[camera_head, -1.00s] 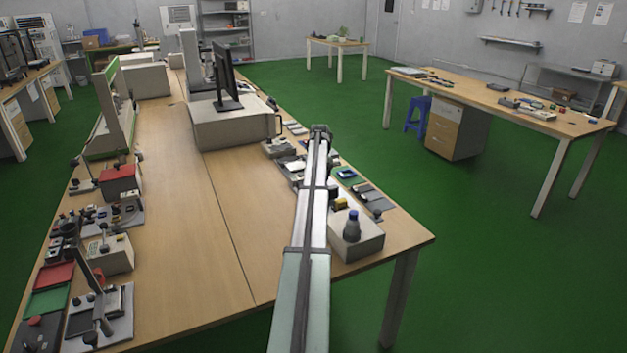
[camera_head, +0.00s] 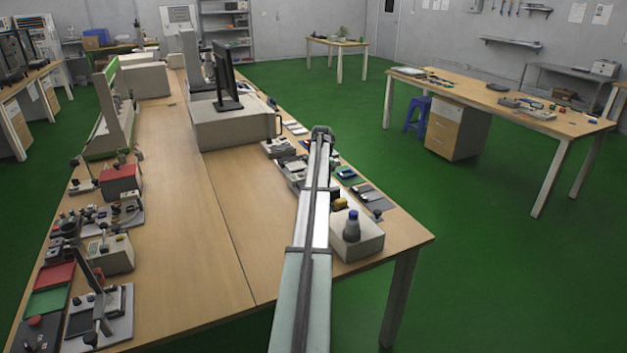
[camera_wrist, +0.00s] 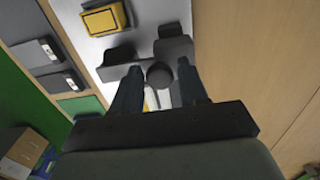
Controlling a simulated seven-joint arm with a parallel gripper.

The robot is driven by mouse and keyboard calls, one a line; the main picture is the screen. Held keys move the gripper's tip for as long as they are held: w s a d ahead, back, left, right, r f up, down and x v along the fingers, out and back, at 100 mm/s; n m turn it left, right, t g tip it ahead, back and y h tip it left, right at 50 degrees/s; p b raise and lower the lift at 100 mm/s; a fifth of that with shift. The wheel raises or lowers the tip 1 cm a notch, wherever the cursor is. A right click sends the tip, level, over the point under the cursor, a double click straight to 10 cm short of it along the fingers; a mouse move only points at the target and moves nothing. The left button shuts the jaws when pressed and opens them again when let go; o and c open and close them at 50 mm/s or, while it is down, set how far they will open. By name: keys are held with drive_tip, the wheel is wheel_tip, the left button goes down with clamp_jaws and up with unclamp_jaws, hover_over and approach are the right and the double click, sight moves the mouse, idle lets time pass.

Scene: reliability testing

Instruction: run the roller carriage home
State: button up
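In the wrist view my gripper (camera_wrist: 160,86) has its two dark fingers apart, one on each side of a dark round knob (camera_wrist: 159,74). Narrow gaps seem to show between the knob and the fingers; contact cannot be told. The knob is by a dark grey bar with block-like parts (camera_wrist: 174,44) on a pale plate (camera_wrist: 99,47); this looks like the roller carriage, though I cannot be sure. In the head view my arm reaches over the right side of the long bench, and its links hide the fingers and the carriage.
A yellow block (camera_wrist: 103,20) stands on the plate. Dark grey cases (camera_wrist: 38,52) lie to its left. Bare wood (camera_wrist: 235,60) is to the right. In the head view a pale box with a blue-capped bottle (camera_head: 352,226) stands close right of my arm, and a monitor (camera_head: 226,76) stands beyond.

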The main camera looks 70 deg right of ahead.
drive_tip(key=shift+o, duration=0.4)
drive_tip(key=shift+d, duration=0.1)
drive_tip(key=shift+r, duration=2.5)
